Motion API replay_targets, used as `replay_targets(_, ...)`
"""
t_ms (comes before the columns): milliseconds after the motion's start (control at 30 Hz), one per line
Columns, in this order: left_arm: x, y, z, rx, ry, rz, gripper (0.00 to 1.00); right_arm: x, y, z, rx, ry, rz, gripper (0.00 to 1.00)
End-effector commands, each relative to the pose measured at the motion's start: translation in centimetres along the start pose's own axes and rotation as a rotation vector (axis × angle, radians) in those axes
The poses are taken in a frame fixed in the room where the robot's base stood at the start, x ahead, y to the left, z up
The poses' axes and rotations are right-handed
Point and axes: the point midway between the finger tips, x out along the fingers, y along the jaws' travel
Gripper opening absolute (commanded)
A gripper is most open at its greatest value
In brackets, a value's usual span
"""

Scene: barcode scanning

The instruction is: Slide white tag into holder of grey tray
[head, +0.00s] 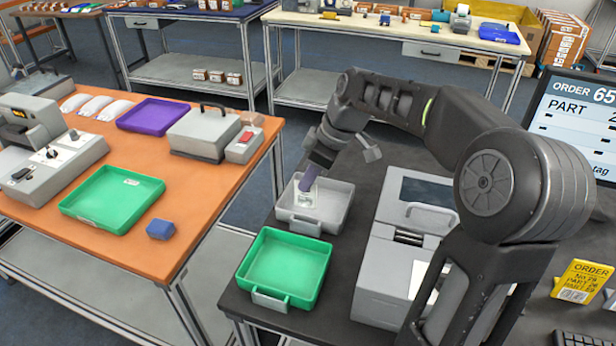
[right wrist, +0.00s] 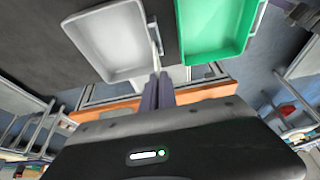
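The grey tray (head: 338,207) stands on the dark table, and it also shows in the right wrist view (right wrist: 105,42). Its holder (head: 305,225) is on the front wall. My right gripper (head: 309,184) points down at the tray's front wall, above the holder. In the right wrist view its two dark fingers (right wrist: 158,78) are close together on the thin white tag (right wrist: 154,42), seen nearly edge-on. In the head view the tag (head: 306,197) hangs below the fingertips. Whether its lower edge is inside the holder cannot be told. My left gripper is not in view.
A green tray (head: 287,268) stands just in front of the grey tray. A grey printer-like machine (head: 392,262) is close on the right. A monitor (head: 577,125) and a yellow order card (head: 583,281) are further right. An orange table (head: 150,235) is across a gap to the left.

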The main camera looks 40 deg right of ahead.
Motion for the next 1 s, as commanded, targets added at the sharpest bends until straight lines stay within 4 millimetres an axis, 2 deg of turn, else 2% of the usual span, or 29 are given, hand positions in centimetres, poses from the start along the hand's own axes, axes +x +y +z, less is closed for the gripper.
replay_targets(600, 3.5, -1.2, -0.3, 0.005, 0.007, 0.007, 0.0, 4.6, 0.0, 1.9, 0.0, 0.0, 0.0, 0.0)
replay_targets(1000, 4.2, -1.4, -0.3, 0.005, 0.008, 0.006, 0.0, 5.4, 0.0, 2.2, -0.001, 0.0, 0.0, 0.0)
